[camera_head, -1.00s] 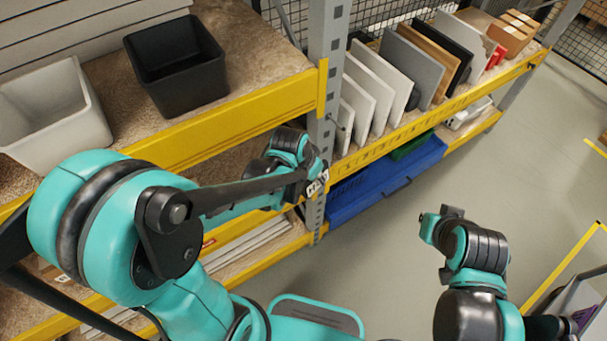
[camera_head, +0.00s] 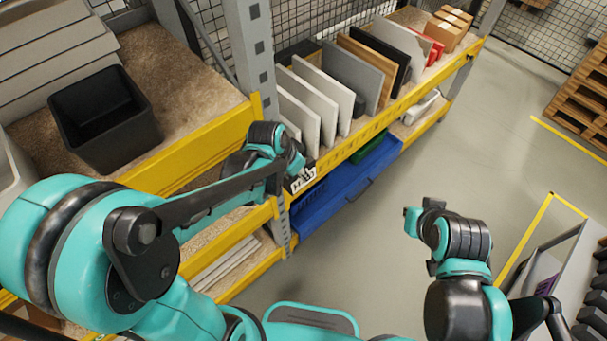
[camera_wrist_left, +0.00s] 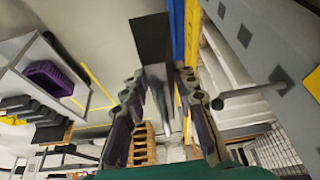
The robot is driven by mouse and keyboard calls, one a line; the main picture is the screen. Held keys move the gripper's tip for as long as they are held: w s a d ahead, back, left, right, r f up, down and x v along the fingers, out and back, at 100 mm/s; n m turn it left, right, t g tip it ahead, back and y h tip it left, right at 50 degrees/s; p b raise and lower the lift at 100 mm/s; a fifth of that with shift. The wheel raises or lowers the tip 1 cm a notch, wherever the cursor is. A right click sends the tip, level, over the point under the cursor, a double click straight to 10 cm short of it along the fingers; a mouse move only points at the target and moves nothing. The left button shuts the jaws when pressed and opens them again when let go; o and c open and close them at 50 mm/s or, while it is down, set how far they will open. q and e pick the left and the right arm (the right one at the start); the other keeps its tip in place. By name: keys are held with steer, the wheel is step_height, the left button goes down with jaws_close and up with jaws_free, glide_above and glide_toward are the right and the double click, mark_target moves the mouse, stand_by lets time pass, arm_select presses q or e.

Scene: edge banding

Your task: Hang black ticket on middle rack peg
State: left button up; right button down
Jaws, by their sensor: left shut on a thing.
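The black ticket (camera_wrist_left: 152,40) is a flat dark panel at the top middle of the left wrist view. My left gripper (camera_wrist_left: 165,85) is shut on it, with a finger on each side. A grey peg (camera_wrist_left: 245,93) sticks out from the rack post to the right of the gripper, apart from the ticket; I cannot tell whether it is the middle one. In the head view my left gripper (camera_head: 300,178) is beside the grey rack post (camera_head: 252,50), with the ticket not clear there. My right gripper (camera_head: 422,215) hangs over open floor, its fingers too unclear to judge.
A black bin (camera_head: 105,120) stands on the left shelf. Several upright boards (camera_head: 315,95) line the right shelf above a blue bin (camera_head: 335,195). Yellow beams (camera_head: 195,150) edge the shelves. A cart (camera_head: 560,280) stands at right; the floor between is free.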

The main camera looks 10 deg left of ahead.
arm_select(q)
steer(key=w+a+f+b, duration=0.1)
steer(key=w+a, duration=0.4)
steer(key=a, duration=0.1)
steer(key=shift+a+f+b, duration=0.15)
steer(key=shift+a+b, duration=0.05)
steer(key=shift+b, duration=0.1)
stand_by(0.7)
stand_by(0.5)
steer(key=o, duration=0.9)
steer(key=shift+a, duration=0.1)
